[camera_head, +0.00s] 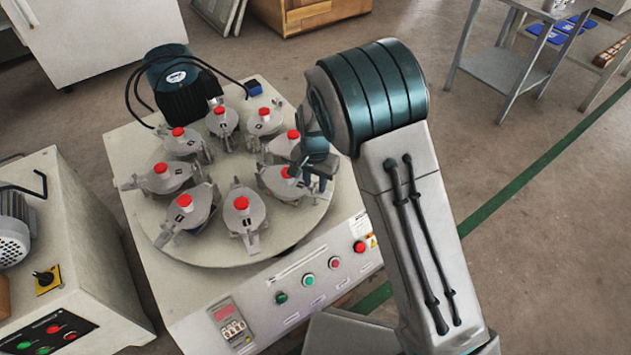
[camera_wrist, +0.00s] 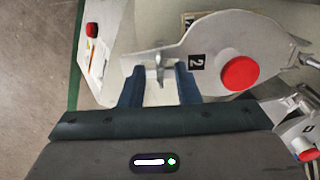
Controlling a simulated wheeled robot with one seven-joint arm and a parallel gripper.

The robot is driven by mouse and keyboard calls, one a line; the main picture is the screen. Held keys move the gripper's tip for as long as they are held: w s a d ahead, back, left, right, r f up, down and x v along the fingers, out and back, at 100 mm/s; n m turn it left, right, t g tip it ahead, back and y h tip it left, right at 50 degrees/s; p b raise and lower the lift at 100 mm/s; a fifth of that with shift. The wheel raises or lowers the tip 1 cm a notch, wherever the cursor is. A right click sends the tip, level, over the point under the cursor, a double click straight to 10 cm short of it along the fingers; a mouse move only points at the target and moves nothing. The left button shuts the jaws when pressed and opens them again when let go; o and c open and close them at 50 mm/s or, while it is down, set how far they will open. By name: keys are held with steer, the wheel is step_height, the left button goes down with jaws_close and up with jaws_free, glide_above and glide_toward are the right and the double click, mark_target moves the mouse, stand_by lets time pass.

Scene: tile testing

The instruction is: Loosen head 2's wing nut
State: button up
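Head 2 (camera_wrist: 215,50) is a grey metal plate with a black "2" label and a red knob (camera_wrist: 240,73). Its wing nut (camera_wrist: 160,68) stands at the left end of the plate in the wrist view. My gripper (camera_wrist: 160,80) is open, with one dark finger to each side of the wing nut and a visible gap between them. I cannot tell whether either finger touches the nut. In the head view, my gripper (camera_head: 318,172) is at the right side of the round table, beside a head (camera_head: 275,182); the nut there is hidden.
The round table (camera_head: 205,255) carries several similar red-knobbed heads in a ring. Another head (camera_wrist: 295,120) lies close to the right of my gripper. A dark motor (camera_head: 185,90) stands behind. The machine's front panel has several buttons (camera_head: 308,279).

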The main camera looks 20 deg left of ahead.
jaws_close()
steer(key=shift+r+n, duration=0.1)
steer(key=shift+n, duration=0.2)
steer(key=n+p, duration=0.2)
steer(key=shift+n, duration=0.3)
steer(key=n+p, duration=0.2)
steer(key=n, duration=0.1)
steer(key=shift+n, duration=0.4)
steer(key=n+p, duration=0.2)
steer(key=n, duration=0.4)
steer(key=shift+p, duration=0.4)
steer(key=n+p, duration=0.1)
steer(key=n, duration=0.4)
steer(key=shift+s+p, duration=0.1)
steer(key=shift+p, duration=0.25)
steer(key=shift+a, duration=0.1)
